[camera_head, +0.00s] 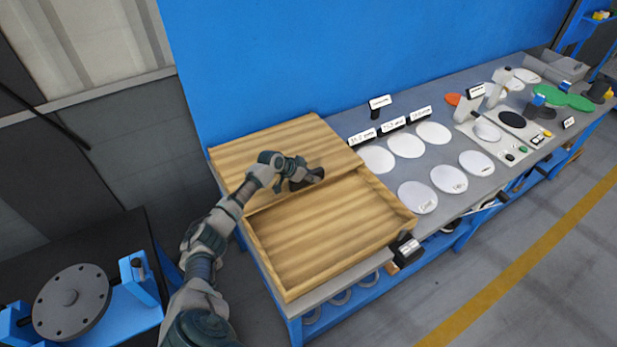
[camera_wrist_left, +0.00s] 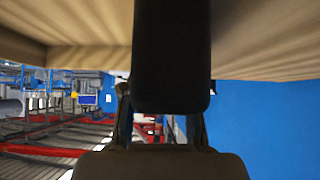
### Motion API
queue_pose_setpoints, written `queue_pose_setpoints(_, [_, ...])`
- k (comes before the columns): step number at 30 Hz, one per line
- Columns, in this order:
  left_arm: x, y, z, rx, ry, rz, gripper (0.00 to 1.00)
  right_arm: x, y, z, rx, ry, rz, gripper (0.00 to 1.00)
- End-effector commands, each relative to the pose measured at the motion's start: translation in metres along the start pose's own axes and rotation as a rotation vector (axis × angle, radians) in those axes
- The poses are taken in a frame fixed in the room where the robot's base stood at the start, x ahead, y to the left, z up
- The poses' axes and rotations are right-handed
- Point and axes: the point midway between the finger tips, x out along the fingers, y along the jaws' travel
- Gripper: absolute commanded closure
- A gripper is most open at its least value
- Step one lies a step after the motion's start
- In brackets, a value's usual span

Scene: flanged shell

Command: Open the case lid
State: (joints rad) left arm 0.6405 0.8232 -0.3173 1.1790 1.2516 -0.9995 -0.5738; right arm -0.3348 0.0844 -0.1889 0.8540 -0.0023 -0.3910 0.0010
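The wooden case (camera_head: 325,238) sits at the near left end of the workbench. Its front part is an open, shallow tray with raised edges. A ribbed wooden panel that looks like the lid (camera_head: 265,143) covers the back part; I cannot tell its exact tilt. My left gripper (camera_head: 308,180) is over the case, by the panel's front edge. I cannot tell whether it touches the wood. In the left wrist view a dark finger (camera_wrist_left: 172,60) fills the middle, with wood (camera_wrist_left: 265,40) close on both sides. Its opening is hidden. My right gripper is not in view.
White discs (camera_head: 418,197) and small label signs (camera_head: 392,126) stand on the grey bench right of the case. A blue wall (camera_head: 300,60) rises behind. A blue fixture with a grey flange (camera_head: 71,300) is at lower left. Grey floor lies in front.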

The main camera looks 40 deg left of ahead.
Motion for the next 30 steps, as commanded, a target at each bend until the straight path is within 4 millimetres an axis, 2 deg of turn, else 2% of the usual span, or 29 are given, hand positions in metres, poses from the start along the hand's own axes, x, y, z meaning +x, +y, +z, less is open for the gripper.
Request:
queue_pose_setpoints(1, [-0.001,0.0,-0.002,0.002,0.004,0.001,0.54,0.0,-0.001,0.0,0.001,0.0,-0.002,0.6])
queue_pose_setpoints(2, [0.0,0.0,-0.001,0.001,0.002,0.001,0.49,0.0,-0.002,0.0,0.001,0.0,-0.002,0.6])
queue_pose_setpoints(11, [-0.002,-0.005,0.006,-0.003,-0.004,0.003,0.49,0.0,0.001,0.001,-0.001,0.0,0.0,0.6])
queue_pose_setpoints(14, [-0.008,-0.006,0.007,-0.003,-0.006,0.003,0.49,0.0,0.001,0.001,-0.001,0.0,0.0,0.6])
queue_pose_setpoints(17, [-0.025,-0.006,0.006,-0.001,-0.005,0.001,0.49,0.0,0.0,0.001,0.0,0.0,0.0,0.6])
queue_pose_setpoints(24, [-0.078,-0.001,0.003,0.004,-0.01,-0.002,0.49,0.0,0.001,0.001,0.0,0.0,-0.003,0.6])
queue_pose_setpoints(30, [-0.107,0.001,0.001,0.002,-0.009,0.0,0.49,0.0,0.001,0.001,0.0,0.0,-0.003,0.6])
